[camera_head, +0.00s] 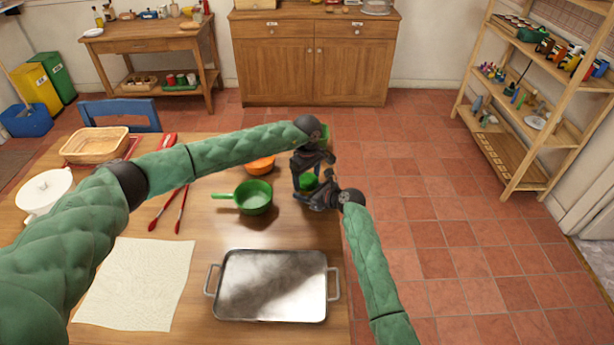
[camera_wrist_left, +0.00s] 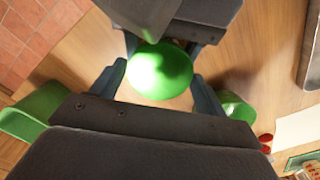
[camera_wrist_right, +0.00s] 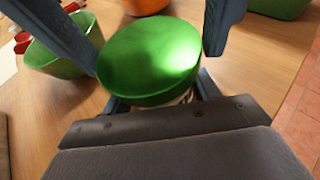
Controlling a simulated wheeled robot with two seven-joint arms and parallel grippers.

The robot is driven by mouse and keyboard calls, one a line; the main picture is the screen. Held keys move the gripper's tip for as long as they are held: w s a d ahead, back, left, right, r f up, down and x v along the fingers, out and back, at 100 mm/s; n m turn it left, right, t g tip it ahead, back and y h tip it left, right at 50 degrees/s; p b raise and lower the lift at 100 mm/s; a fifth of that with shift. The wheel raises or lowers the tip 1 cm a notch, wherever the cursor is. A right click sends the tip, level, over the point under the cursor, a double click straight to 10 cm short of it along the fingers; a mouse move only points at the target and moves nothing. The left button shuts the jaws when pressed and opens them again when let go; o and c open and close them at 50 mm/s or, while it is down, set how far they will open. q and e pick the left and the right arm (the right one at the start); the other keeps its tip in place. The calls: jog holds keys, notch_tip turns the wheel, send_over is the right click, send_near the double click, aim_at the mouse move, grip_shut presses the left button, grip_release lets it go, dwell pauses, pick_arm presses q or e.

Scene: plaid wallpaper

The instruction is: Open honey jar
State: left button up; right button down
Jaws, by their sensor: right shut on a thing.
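The honey jar stands on the table's right edge, and its round green lid (camera_head: 308,181) shows between my two grippers. My right gripper (camera_wrist_right: 160,100) comes in from the side below the lid and is shut on the jar's body, which is mostly hidden. My left gripper (camera_wrist_left: 157,85) is above the jar, its fingers open on either side of the lid (camera_wrist_left: 160,68). In the right wrist view the lid (camera_wrist_right: 150,58) sits level on the jar; one left fingertip is close to its edge and a small gap shows at the other.
A green saucepan (camera_head: 253,198) and an orange bowl (camera_head: 261,165) stand just left of the jar. A metal tray (camera_head: 271,310) lies in front, with a cloth (camera_head: 135,285) and red tongs (camera_head: 181,208) further left. The table's right edge is close by.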

pick_arm(q)
jog(key=c, duration=0.6)
jog(key=n, duration=0.6)
jog(key=shift+n, duration=0.4)
jog(key=shift+c, duration=0.2)
jog(key=o, duration=1.1)
